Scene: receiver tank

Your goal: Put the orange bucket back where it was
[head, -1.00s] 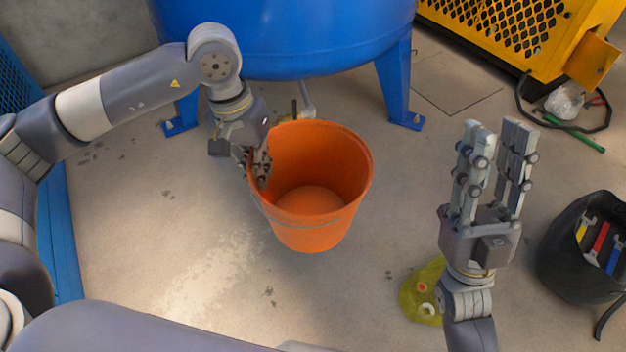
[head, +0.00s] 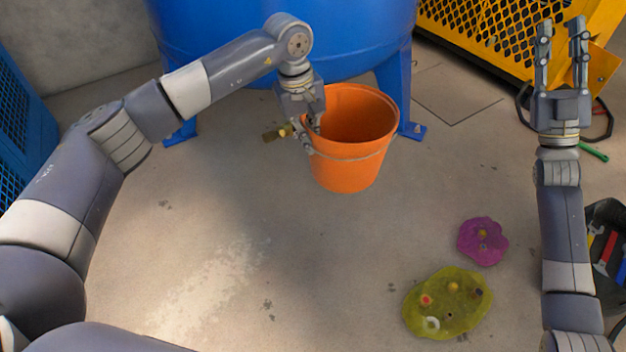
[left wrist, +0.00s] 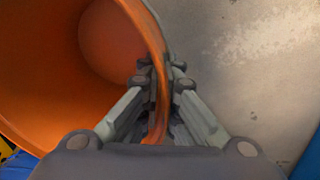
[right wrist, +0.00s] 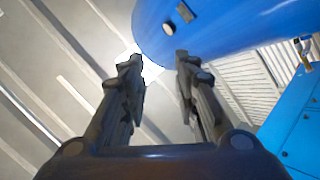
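The orange bucket (head: 345,170) is upright, in front of the blue tank (head: 270,50) near its right leg. It looks empty inside. My left gripper (head: 313,128) is shut on the left side of the bucket's rim. In the left wrist view the bucket's rim (left wrist: 155,60) runs between the fingers (left wrist: 158,90). I cannot tell whether the bucket's base touches the floor. A brass valve (head: 276,134) shows just left of the left gripper. My right gripper (head: 561,32) is open and empty, raised at the right; its open fingers (right wrist: 158,75) also show in the right wrist view.
A yellow-green patch (head: 455,310) with small parts and a purple patch (head: 483,241) lie on the floor at the lower right. A black tool bag (head: 604,215) stands at the right edge. A yellow machine (head: 490,40) is behind. The middle floor is clear.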

